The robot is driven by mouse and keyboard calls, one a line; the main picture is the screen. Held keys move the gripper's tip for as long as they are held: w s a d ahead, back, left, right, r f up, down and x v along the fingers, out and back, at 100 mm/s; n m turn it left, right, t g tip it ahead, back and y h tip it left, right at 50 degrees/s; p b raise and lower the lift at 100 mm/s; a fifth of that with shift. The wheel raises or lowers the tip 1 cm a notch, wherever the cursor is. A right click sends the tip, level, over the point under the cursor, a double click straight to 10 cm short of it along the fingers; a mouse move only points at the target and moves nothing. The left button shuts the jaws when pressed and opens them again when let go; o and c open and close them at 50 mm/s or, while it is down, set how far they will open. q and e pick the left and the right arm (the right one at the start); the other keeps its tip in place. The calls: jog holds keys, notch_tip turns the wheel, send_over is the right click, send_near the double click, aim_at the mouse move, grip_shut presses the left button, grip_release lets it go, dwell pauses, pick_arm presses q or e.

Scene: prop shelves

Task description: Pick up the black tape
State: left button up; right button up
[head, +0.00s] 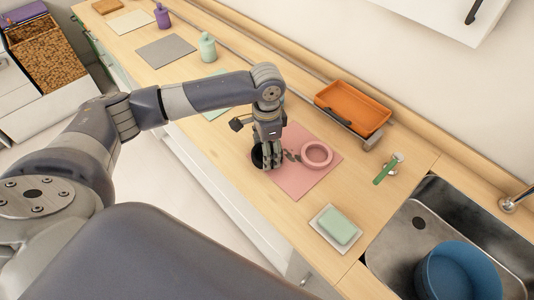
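The black tape (257,157) is a dark roll at the left corner of a pink mat (298,187) on the wooden counter, partly hidden by my gripper. My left gripper (269,165) points down at the roll, its fingers over or against the roll's right side. The fingers are small and overlap the dark roll, so I cannot tell whether they are open or closed on it. My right gripper is not in view.
A pink tape roll (317,154) lies on the mat, with small dark pieces (291,156) beside it. An orange tray (353,108) stands behind. A green-handled brush (385,171), a green sponge (337,226) and a sink (420,222) with a blue bowl (458,272) are to the right.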

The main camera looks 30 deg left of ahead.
pick_arm(q)
jog(key=shift+r, duration=0.15)
jog(key=shift+r, duration=0.25)
jog(key=r, duration=0.1)
jog(key=r+b, duration=0.1)
jog(key=shift+s+d+r, duration=0.15)
jog(key=shift+d+r, duration=0.15)
jog(key=shift+r, duration=0.05)
jog(key=s+d, duration=0.3)
jog(key=s+d+r+b, duration=0.1)
jog(key=s+d, duration=0.2)
jog(key=d, duration=0.1)
jog(key=s+d, duration=0.3)
jog(key=d, duration=0.1)
jog(key=shift+s+r+b, duration=0.2)
jog(key=shift+b, duration=0.2)
jog(key=shift+s+d, duration=0.3)
jog(key=shift+r, duration=0.1)
